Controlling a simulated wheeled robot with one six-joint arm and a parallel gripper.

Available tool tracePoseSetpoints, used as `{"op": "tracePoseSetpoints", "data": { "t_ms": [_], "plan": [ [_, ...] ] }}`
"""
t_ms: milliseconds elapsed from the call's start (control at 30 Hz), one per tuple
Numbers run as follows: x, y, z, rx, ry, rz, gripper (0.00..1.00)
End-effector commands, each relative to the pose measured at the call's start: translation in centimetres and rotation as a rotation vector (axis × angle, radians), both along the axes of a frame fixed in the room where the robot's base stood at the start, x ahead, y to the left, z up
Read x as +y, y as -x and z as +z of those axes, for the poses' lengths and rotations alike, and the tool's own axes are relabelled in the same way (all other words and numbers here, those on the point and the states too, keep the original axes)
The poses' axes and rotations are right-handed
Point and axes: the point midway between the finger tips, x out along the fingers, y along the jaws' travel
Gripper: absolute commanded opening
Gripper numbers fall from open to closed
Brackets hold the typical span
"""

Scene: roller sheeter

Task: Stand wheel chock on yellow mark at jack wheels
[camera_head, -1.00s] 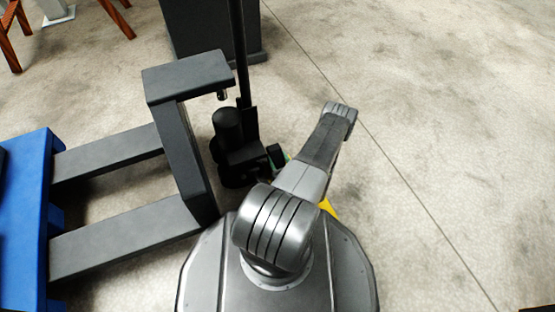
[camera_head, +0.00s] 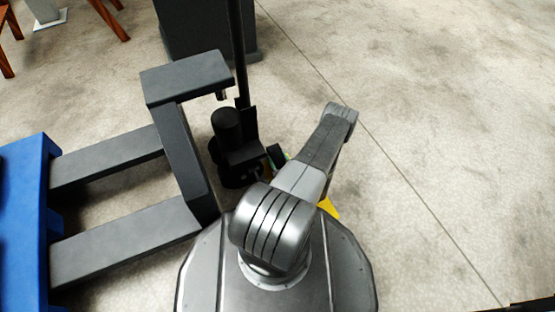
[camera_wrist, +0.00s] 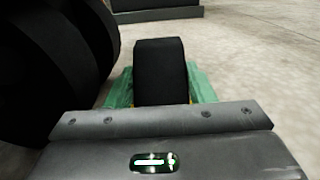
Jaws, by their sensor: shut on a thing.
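My gripper (camera_wrist: 160,72) is shut on the green wheel chock (camera_wrist: 203,84). In the wrist view a black finger covers the chock's middle, and green shows on both sides of it. In the head view my gripper (camera_head: 277,155) is mostly hidden by my arm, with a sliver of green beside it. The pallet jack (camera_head: 185,75) stands to the left, with its dark wheel parts (camera_head: 232,150) close to my gripper. A large black rounded part (camera_wrist: 50,50) is just left of the chock. A yellow patch (camera_head: 329,207) shows beside my arm. The chock's underside is hidden.
The jack's forks (camera_head: 110,155) reach left to a blue pallet (camera_head: 25,220). A dark cabinet (camera_head: 205,30) stands behind the jack. Wooden chair legs (camera_head: 108,18) are at the upper left.

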Motion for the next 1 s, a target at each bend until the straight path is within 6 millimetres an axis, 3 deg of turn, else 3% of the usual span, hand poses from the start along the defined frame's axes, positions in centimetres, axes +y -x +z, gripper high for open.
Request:
{"op": "tracePoseSetpoints", "data": {
  "t_ms": [433,467,567,1000],
  "plan": [
    [-0.71,-0.07,-0.26,-0.003,0.001,0.004,0.06],
    [-0.7,-0.07,-0.26,-0.003,0.001,0.004,0.53],
    [-0.67,-0.06,-0.27,-0.001,0.001,0.004,0.72],
    [-0.99,0.14,-0.35,0.0,0.0,0.006,0.74]
  ]
}}
